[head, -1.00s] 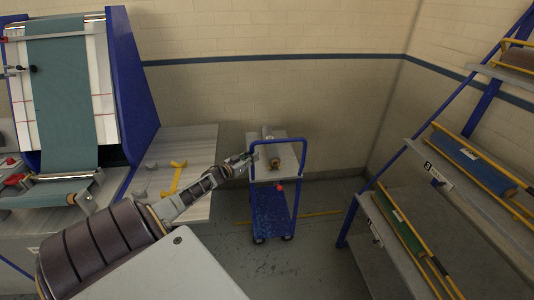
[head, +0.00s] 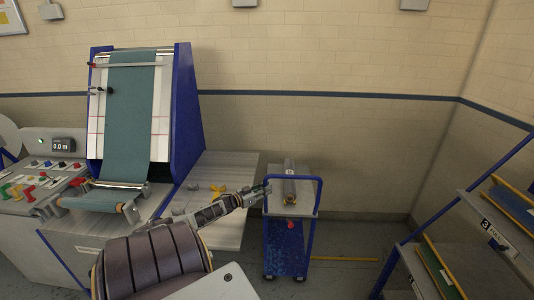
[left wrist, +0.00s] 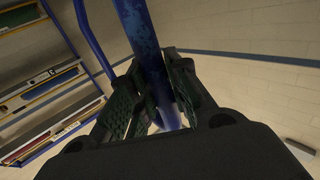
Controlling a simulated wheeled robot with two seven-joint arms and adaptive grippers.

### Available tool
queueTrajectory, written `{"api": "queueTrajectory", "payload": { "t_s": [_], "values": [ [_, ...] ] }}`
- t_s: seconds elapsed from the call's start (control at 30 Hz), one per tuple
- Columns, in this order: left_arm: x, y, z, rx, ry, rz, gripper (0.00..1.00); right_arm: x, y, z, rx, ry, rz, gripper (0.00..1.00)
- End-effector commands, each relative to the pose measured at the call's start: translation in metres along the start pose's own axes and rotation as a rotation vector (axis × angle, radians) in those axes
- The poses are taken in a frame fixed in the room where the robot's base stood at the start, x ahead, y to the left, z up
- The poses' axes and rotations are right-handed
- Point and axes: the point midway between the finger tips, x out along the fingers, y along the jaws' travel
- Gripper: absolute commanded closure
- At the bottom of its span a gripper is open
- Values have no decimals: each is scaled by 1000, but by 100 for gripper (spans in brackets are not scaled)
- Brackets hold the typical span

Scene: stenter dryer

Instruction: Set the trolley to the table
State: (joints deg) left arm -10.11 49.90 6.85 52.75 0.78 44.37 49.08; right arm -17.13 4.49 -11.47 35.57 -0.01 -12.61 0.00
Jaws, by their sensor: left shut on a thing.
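The trolley (head: 306,208) stands in the middle of the head view, with a blue tube handle, a grey top deck and a speckled blue lower shelf. A roll (head: 290,188) lies along its top deck, pointing to the wall. The grey-topped table (head: 236,165) is just left of the trolley, with a narrow gap seeming to show between them. My left gripper (head: 266,190) is shut on the left upright of the trolley's handle. In the left wrist view, its dark ribbed fingers (left wrist: 155,85) close around the blue tube (left wrist: 142,35). My right gripper is not in view.
A yellow piece (head: 217,192) and grey parts lie on the table. The blue-sided machine (head: 184,115) with green cloth stands left, with a control panel (head: 45,170). A roll rack (head: 480,240) stands at right. A yellow strip (head: 345,260) lies on the floor.

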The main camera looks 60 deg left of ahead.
Motion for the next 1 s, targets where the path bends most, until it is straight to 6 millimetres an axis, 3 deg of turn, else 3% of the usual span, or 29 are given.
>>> {"api": "queueTrajectory", "payload": {
  "t_s": [0.03,0.07,0.23,0.67,1.0],
  "values": [
    [-2,-3,1,1,-4,-7,100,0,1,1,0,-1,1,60],
    [-2,-3,1,1,-5,-7,79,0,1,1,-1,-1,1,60],
    [-2,-3,1,1,-4,-6,59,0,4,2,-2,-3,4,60],
    [-2,-1,1,0,-3,-3,59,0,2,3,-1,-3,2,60],
    [-16,-1,2,1,-4,-3,59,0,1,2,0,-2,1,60]
  ]
}}
